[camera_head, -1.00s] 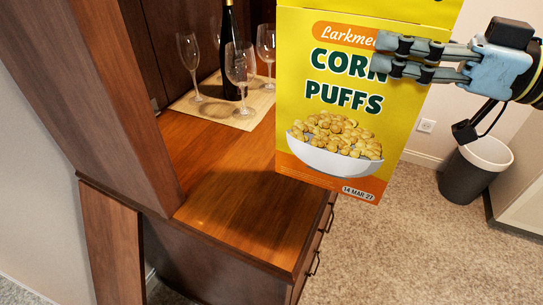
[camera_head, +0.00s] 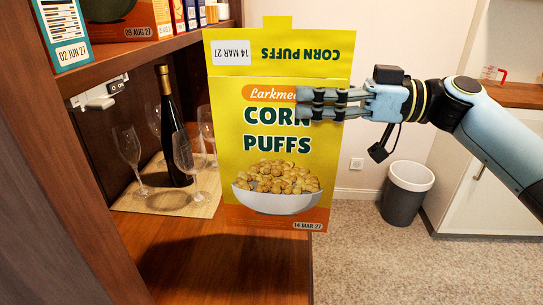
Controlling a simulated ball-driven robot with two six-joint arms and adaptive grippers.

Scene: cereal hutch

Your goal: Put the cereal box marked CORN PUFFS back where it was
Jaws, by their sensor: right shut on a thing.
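The yellow CORN PUFFS box (camera_head: 230,150) hangs upright in front of the hutch, above its wooden counter (camera_head: 215,265). Its top flap stands open and shows the name upside down with the date 14 MAR 27. My right gripper (camera_head: 305,104) is shut on the box's right side, with fingers across its front face. Other boxes stand on the upper shelf (camera_head: 125,55) at the upper left, one of them dated 02 JUN 27 (camera_head: 68,45). My left gripper is not in view.
A dark wine bottle (camera_head: 172,130) and several stemmed glasses, one of them a front glass (camera_head: 128,152), stand on a mat (camera_head: 160,203) left of the held box. A switch (camera_head: 112,90) is on the back wall. A grey bin (camera_head: 406,190) stands on the carpet at right.

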